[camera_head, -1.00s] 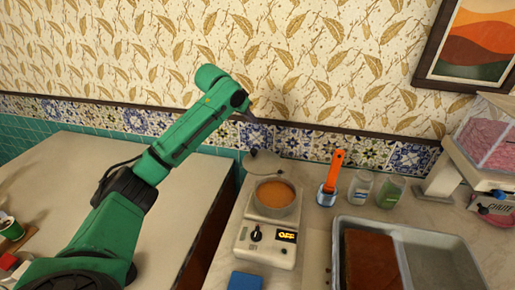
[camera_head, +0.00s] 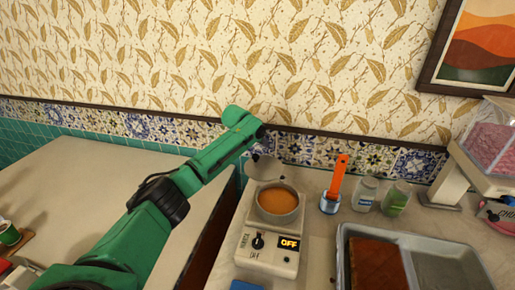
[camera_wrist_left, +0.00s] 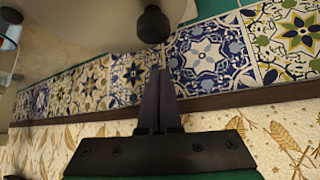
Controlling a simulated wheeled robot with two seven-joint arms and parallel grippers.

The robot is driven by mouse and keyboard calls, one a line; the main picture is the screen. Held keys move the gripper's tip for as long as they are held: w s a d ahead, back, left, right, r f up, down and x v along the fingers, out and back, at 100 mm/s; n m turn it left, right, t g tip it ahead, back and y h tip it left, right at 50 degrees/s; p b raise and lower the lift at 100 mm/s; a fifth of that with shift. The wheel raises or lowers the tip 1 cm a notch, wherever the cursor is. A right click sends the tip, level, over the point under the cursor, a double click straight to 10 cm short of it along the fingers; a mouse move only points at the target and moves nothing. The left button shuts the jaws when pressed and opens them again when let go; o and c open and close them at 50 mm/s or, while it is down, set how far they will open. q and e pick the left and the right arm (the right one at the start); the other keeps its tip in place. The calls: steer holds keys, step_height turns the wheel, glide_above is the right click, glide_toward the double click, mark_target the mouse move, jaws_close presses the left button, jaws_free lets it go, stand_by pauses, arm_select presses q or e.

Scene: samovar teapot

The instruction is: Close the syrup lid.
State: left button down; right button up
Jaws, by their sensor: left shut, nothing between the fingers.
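The syrup pot (camera_head: 278,206), full of orange-brown syrup, sits on a white warmer (camera_head: 266,248) whose display reads OFF. Its round grey lid (camera_head: 263,169) stands open, tilted up at the pot's back edge. In the left wrist view, what looks like the lid's outer face (camera_wrist_left: 90,28) fills the upper left, with a black knob (camera_wrist_left: 153,24). My left gripper (camera_wrist_left: 155,72) is shut and empty, its fingertips close to the knob, between lid and tiled wall. I cannot tell whether they touch. In the head view my forearm hides the fingers. My right gripper is not in view.
An orange-handled tool in a small cup (camera_head: 330,203) and two jars (camera_head: 380,195) stand right of the pot. A metal tray (camera_head: 345,240) holds a brown slab. The tiled wall (camera_head: 295,147) is close behind. A wide beige counter (camera_head: 90,180) on the left is mostly bare.

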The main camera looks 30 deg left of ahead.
mark_target(257, 155)
arm_select(q)
steer(key=s, duration=0.1)
steer(key=s+p, duration=0.2)
steer(key=shift+s+a+f, duration=0.2)
steer(key=shift+s+a, duration=0.05)
steer(key=shift+a, duration=0.05)
steer(key=shift+s+f, duration=0.1)
steer(key=shift+s, duration=0.2)
steer(key=shift+d, duration=0.1)
steer(key=shift+w, duration=0.1)
